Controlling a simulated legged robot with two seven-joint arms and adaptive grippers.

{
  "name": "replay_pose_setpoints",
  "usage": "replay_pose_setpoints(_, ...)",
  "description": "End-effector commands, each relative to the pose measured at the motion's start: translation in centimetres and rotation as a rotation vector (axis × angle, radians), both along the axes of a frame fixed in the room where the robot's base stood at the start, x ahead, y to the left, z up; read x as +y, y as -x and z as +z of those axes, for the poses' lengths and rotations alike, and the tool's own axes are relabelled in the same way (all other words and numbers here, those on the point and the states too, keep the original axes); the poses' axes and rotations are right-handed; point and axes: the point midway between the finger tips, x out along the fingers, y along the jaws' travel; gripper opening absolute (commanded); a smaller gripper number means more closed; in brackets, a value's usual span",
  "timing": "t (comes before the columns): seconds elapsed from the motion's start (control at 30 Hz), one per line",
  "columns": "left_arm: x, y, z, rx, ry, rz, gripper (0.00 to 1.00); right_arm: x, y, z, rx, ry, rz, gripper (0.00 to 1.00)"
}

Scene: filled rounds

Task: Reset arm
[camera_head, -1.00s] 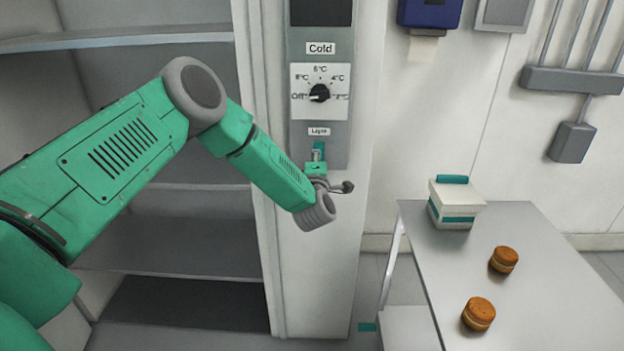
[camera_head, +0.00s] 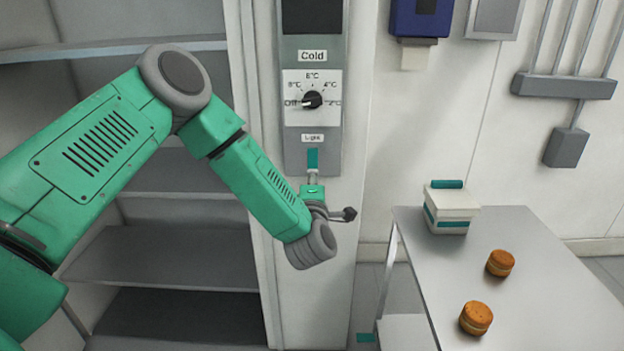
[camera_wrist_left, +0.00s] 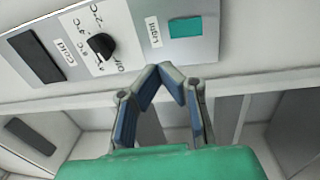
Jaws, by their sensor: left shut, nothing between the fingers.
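My left gripper (camera_head: 312,175) is in front of the control panel (camera_head: 293,150), just below the teal light switch (camera_head: 312,158). It is shut and empty. In the left wrist view, the fingertips of my left gripper (camera_wrist_left: 172,74) meet in a point below the teal switch (camera_wrist_left: 185,27), with the panel (camera_wrist_left: 205,50) behind them. A gap seems to separate the fingers from the switch. The black temperature dial (camera_head: 312,100) above has its pointer towards Off. My right gripper is in neither view.
An open cabinet with shelves (camera_head: 170,265) stands behind my left arm. On the right, a grey table (camera_head: 530,290) carries a white and teal box (camera_head: 452,208) and two orange-brown filled rounds (camera_head: 500,263) (camera_head: 476,318). The wall above holds a blue unit (camera_head: 420,18).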

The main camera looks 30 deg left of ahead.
Motion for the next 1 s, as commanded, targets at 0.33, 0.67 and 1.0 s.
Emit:
replay_pose_setpoints(0.33, 0.6, 0.0, -0.2, 0.002, 0.005, 0.002, 0.00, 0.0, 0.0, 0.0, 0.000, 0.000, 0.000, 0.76)
replay_pose_setpoints(0.67, -5.7, 2.9, -10.3, 0.333, -0.173, -0.236, 0.00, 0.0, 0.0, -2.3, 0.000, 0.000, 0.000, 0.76)
replay_pose_setpoints(1.0, -12.4, 18.5, -29.9, 1.031, -0.623, -0.815, 0.00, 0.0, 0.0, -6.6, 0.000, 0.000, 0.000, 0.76)
